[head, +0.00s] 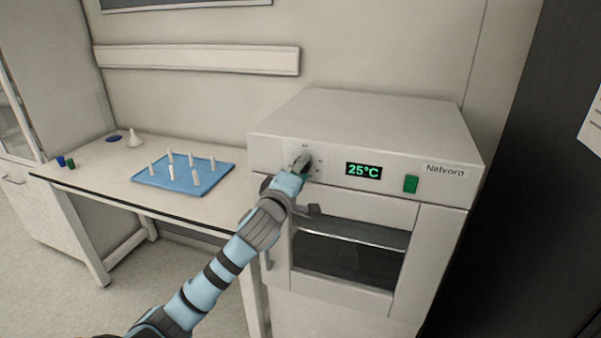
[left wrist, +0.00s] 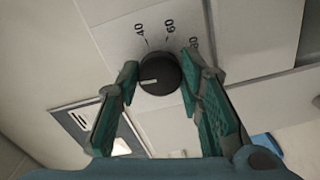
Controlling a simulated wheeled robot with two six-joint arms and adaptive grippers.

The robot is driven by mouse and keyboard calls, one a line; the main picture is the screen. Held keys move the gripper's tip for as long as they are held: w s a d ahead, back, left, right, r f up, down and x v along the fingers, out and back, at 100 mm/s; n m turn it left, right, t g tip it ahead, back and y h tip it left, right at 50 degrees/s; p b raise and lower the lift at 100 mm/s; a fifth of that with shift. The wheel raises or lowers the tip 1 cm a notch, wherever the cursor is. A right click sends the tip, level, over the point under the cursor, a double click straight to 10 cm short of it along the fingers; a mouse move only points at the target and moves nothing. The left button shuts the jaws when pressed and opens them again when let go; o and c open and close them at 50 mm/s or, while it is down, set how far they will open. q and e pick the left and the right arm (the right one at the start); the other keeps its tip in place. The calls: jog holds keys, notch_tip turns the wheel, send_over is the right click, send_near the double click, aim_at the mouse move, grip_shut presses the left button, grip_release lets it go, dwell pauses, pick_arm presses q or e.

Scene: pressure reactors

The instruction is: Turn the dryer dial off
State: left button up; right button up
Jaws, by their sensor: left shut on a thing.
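The dryer (head: 365,125) is a white box with a green "25°C" display (head: 364,171) and a green switch (head: 410,184). Its black round dial (left wrist: 160,74) shows in the left wrist view, with a white pointer line toward the left of the picture and marks 40, 60 and 80 around it. My left gripper (head: 301,163) is at the dial on the front panel and hides it in the head view. In the left wrist view its green-padded fingers (left wrist: 159,70) are on both sides of the dial, shut on it. My right gripper is not in view.
A white table (head: 105,180) left of the dryer holds a blue tray (head: 215,180) with several white pieces, a white funnel and small coloured caps. A dark cabinet (head: 535,200) stands at the right.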

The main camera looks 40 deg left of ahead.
pick_arm(q)
jog(key=shift+n, duration=0.5)
jog(key=o, duration=1.2)
jog(key=shift+c, duration=0.2)
jog(key=v, duration=1.2)
